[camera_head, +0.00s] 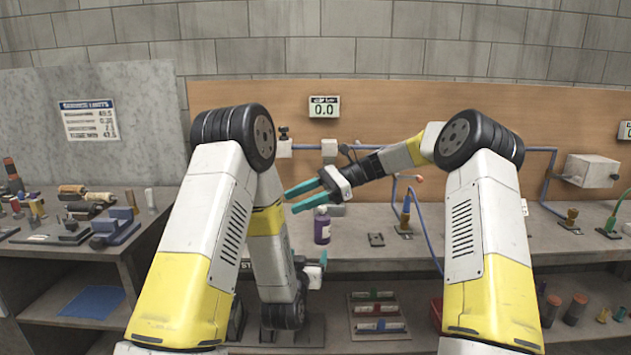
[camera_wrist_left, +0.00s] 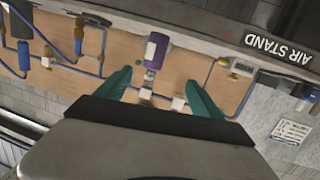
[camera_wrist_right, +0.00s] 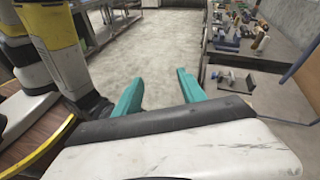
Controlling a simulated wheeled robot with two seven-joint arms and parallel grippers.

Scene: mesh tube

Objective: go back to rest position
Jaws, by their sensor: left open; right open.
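My right gripper (camera_head: 302,196) reaches left across the bench with its teal fingers spread and nothing between them. In the right wrist view its open fingers (camera_wrist_right: 160,92) point out over the floor. My left gripper (camera_head: 322,260) is lower, at the bench's front edge, partly hidden by my left arm. In the left wrist view its fingers (camera_wrist_left: 160,92) are spread and empty, facing the bench. A purple bottle (camera_head: 322,228) with a pale cap stands on the bench just below the right gripper. It also shows beyond the left fingers in the left wrist view (camera_wrist_left: 156,50).
A lower shelf holds a tray (camera_head: 377,316). A side table (camera_head: 70,252) with several fittings stands left. Open floor (camera_wrist_right: 150,50) shows in the right wrist view.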

